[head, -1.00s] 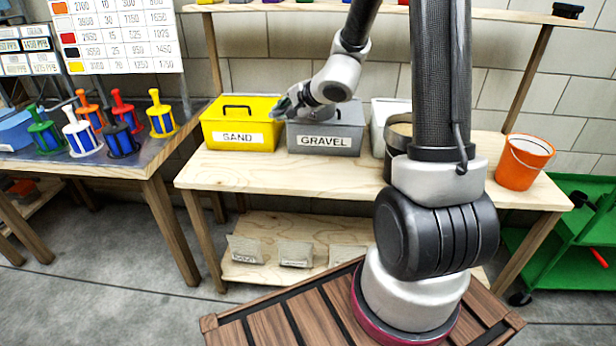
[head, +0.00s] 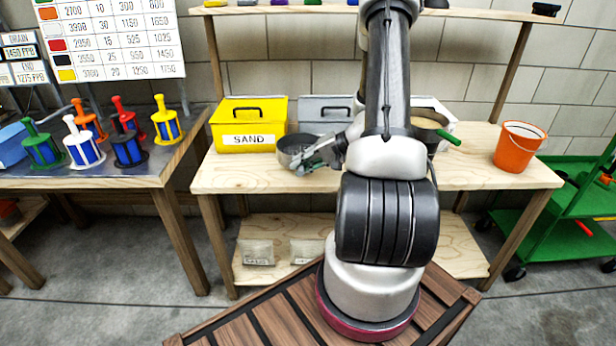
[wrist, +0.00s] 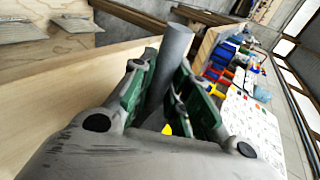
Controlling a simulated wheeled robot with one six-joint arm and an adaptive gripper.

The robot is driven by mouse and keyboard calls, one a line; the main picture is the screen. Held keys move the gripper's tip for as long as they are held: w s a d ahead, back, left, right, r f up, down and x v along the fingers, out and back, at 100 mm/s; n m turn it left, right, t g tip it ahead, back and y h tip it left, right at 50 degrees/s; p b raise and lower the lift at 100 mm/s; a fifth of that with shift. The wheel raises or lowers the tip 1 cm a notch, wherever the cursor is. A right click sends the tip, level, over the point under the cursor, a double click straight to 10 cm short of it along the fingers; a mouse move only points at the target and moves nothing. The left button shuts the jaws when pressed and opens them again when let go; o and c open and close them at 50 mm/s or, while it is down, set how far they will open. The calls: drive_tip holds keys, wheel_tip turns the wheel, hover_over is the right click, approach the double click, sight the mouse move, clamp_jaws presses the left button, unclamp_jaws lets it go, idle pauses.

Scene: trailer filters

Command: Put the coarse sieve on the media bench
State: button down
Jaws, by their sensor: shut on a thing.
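A round grey sieve (head: 291,147) with a dark inside is at the left-middle of the wooden media bench (head: 226,176), in front of the grey bin. My gripper (head: 312,160) is at its right front side. In the wrist view my gripper (wrist: 158,90) is shut on a grey round handle (wrist: 173,62) that stands between its green-padded fingers. I take this as the grey sieve's handle; the join is hidden. Whether the sieve touches the bench top or hangs just above it, I cannot tell. Another round pan (head: 428,118) with a green handle is further right, partly behind my arm.
A yellow SAND bin (head: 248,120) and a grey bin (head: 325,106) stand at the bench's back. An orange bucket (head: 519,147) is at the right end. A green cart (head: 560,215) stands right; a table with coloured filters (head: 83,143) stands left.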

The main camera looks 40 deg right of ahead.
wheel_tip(320, 180, down, 6)
drive_tip(key=shift+r, duration=0.15)
idle(0.3)
drive_tip(key=c, duration=1.4)
unclamp_jaws()
drive_tip(key=shift+o, duration=0.2)
